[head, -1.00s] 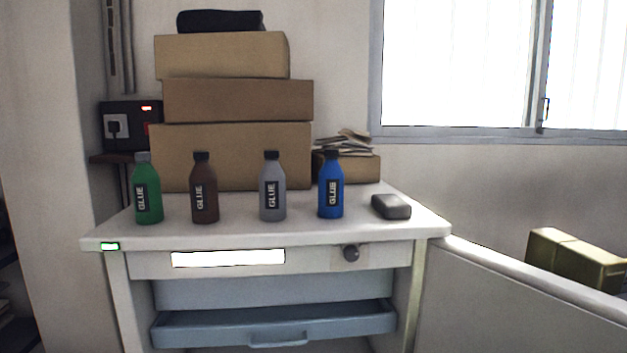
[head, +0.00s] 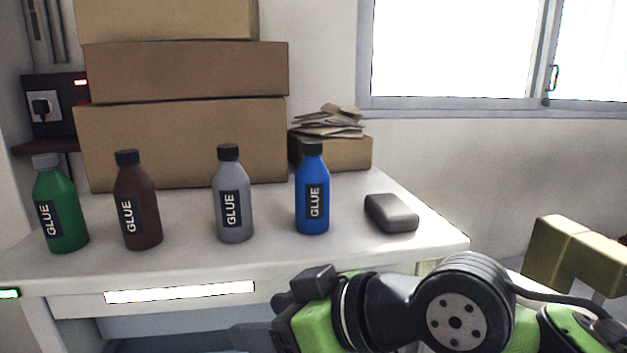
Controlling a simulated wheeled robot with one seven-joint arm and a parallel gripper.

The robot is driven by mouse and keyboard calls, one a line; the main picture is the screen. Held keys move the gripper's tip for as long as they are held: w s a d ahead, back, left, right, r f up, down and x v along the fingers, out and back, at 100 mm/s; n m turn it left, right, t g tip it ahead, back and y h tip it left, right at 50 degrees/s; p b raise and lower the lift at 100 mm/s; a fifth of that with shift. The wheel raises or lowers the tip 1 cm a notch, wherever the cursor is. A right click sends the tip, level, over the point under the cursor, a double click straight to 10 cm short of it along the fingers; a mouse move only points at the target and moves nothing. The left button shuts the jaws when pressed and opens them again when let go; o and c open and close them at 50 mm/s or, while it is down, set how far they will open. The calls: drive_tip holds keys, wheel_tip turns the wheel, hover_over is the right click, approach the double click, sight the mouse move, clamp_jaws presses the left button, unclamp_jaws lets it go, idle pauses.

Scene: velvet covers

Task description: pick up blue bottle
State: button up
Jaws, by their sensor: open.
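The blue bottle (head: 312,205) stands upright on the white table (head: 290,257), with a black cap and a dark GLUE label. It is the rightmost of the bottles. My arm enters at the lower right, and my gripper (head: 255,337) is low in front of the table's front edge, below and left of the blue bottle. It is open and apart from the bottle. Its lower part is cut off by the bottom of the picture.
A grey bottle (head: 233,205), a brown bottle (head: 137,212) and a green bottle (head: 60,215) stand to the left. A dark grey block (head: 391,214) lies to the right. Stacked cardboard boxes (head: 185,140) and a box with papers (head: 340,153) are behind.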

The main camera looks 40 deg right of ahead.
drive_tip(key=s+d+r+t+p, duration=0.2)
drive_tip(key=d+r+t+p, duration=0.15)
drive_tip(key=d+r, duration=0.85)
drive_tip(key=t, duration=0.3)
approach(320, 145)
drive_tip(key=shift+g+h, duration=0.25)
drive_tip(key=shift+h, duration=0.15)
drive_tip(key=w, duration=0.4)
drive_tip(key=w+a+p, duration=0.1)
drive_tip(key=w, duration=0.3)
drive_tip(key=w+a, duration=0.1)
drive_tip(key=w, duration=0.2)
drive_tip(key=shift+w+r, duration=0.25)
drive_tip(key=shift+w, duration=0.15)
drive_tip(key=shift+s, duration=0.25)
drive_tip(key=shift+c, duration=0.5)
clamp_jaws()
